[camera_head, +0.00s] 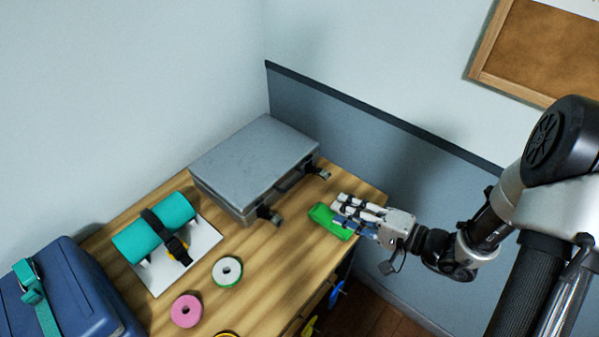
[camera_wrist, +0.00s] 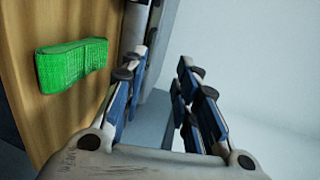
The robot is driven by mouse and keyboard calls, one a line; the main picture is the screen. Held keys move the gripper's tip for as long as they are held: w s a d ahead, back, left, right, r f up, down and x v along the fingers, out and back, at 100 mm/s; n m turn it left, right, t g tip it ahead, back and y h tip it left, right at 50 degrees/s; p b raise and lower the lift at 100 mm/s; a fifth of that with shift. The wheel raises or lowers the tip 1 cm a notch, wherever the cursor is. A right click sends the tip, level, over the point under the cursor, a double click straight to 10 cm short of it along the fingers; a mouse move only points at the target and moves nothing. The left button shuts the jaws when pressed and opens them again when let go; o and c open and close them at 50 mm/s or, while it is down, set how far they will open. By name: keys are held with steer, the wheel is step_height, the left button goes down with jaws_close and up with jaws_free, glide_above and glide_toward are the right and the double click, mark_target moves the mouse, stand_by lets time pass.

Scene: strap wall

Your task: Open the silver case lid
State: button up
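The silver case (camera_head: 252,165) lies flat near the back of the wooden table, against the wall corner. Its lid is down. Two latches, a left one (camera_head: 269,215) and a right one (camera_head: 320,173), stick out from its front side, with a dark handle (camera_head: 290,180) between them. My gripper (camera_head: 340,212) is to the right of the case, over or beside the green folded strap. In the wrist view my gripper (camera_wrist: 157,95) has its fingers apart with nothing between them. A grey part, possibly of the case, shows behind the fingers.
The green folded strap (camera_head: 328,222) lies on the table (camera_head: 275,265) near its right edge; it also shows in the wrist view (camera_wrist: 72,65). A teal roll (camera_head: 150,238) with a black buckle strap, a white-green ring (camera_head: 227,271), a pink ring (camera_head: 186,311) and a blue case (camera_head: 68,295) are to the left.

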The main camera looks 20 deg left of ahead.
steer(key=shift+w+d+f+m+t, duration=0.15)
steer(key=shift+w+f+t, duration=0.15)
steer(key=shift+f, duration=0.25)
steer(key=shift+w+d+f+m+t, duration=0.1)
steer(key=shift+w+f+m+t, duration=0.1)
steer(key=shift+w+f, duration=0.3)
steer(key=shift+a+f, duration=0.15)
steer(key=shift+a, duration=0.1)
steer(key=b+x, duration=0.3)
steer(key=x, duration=1.3)
steer(key=shift+w+a+f, duration=0.1)
steer(key=shift+w+a, duration=0.1)
steer(key=shift+a, duration=0.05)
steer(key=shift+c, duration=0.4)
jaws_close()
